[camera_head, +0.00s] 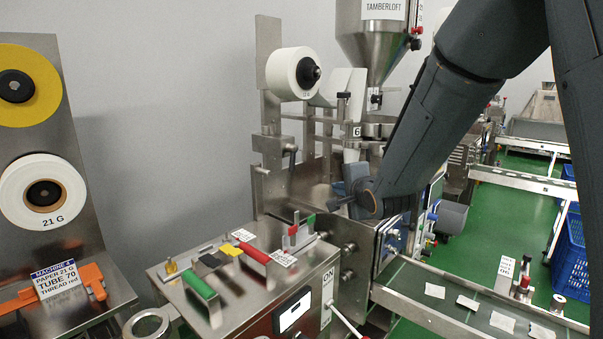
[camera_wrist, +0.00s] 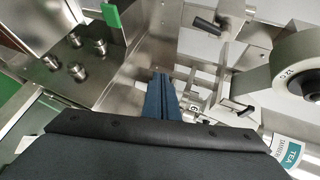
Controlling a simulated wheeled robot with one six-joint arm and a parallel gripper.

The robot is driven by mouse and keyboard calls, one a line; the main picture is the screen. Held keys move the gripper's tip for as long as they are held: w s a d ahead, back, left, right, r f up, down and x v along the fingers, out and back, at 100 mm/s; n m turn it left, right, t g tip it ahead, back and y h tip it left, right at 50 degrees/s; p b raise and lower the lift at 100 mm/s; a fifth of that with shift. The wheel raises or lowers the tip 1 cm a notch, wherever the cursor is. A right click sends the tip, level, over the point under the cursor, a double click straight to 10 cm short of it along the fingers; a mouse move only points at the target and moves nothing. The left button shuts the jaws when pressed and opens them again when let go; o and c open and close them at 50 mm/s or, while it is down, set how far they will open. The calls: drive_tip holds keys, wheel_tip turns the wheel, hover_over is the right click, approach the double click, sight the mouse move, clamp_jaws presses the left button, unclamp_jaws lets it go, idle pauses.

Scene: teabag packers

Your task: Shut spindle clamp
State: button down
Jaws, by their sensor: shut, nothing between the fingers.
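A white paper roll (camera_head: 292,73) sits on a spindle with a black hub (camera_head: 309,73) on an upright metal plate. It also shows in the wrist view (camera_wrist: 300,74). Below it, a metal block (camera_head: 270,145) on the post carries a black lever (camera_head: 293,154), which hangs down; this lever also shows in the wrist view (camera_wrist: 207,26). I cannot tell which part is the spindle clamp, or whether it is open. My gripper (camera_head: 337,204) is shut and empty, below and right of the lever and apart from it. Its blue fingers (camera_wrist: 161,84) are together in the wrist view.
A steel hopper (camera_head: 375,40) stands above the machine. A control box (camera_head: 250,275) with red and green handles is in front. A conveyor (camera_head: 470,305) with white packets runs at lower right. A plate with yellow and white rolls (camera_head: 42,190) stands at left.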

sight(292, 158)
drive_tip(key=w+a+r+m+t+y+p, duration=0.1)
drive_tip(key=w+a+r+m+p, duration=0.1)
drive_tip(key=w+a, duration=0.7)
drive_tip(key=shift+a+r+t+y+p, duration=0.4)
drive_tip(key=shift+a+r+p, duration=0.15)
drive_tip(key=shift+a+p, duration=0.35)
drive_tip(key=shift+w+d, duration=0.1)
